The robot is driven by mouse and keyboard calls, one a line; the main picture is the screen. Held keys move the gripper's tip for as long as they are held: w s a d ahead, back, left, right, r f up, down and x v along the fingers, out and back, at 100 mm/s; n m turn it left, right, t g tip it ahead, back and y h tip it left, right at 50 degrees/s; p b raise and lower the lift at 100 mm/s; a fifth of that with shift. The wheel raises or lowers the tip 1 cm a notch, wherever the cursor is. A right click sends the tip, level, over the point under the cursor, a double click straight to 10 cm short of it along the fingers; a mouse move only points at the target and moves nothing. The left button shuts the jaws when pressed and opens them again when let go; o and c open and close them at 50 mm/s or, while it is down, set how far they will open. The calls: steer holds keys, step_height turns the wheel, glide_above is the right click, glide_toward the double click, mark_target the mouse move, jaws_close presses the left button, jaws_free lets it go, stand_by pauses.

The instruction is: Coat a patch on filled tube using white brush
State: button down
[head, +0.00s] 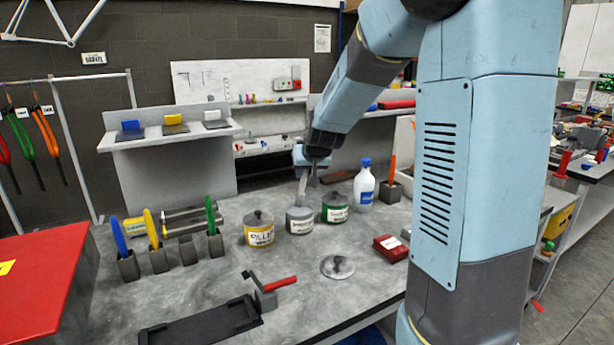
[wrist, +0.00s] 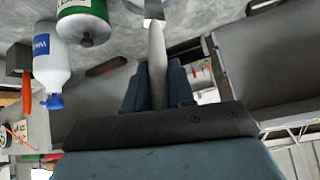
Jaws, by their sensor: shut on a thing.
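My gripper (head: 306,168) is shut on a pale brush (head: 302,188), held handle up over the table. Its lower end is at the open mouth of the grey-labelled can (head: 299,222); how deep it goes I cannot tell. In the wrist view the pale handle (wrist: 156,50) runs between my blue fingers (wrist: 156,82), with a metal band at its far end; the bristles are not clear. Metal tubes (head: 188,216) lie on a rack at the table's back left; which one is filled I cannot tell.
A yellow can (head: 258,230) and green can (head: 335,208) flank the grey one, both lidded. A loose lid (head: 337,267), red box (head: 391,248) and white bottle (head: 365,186) are to the right. Brushes in holders (head: 157,260) stand left. A black tray (head: 200,324) and red-handled clamp (head: 272,287) lie in front.

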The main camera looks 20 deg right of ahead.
steer(key=shift+r, duration=2.7)
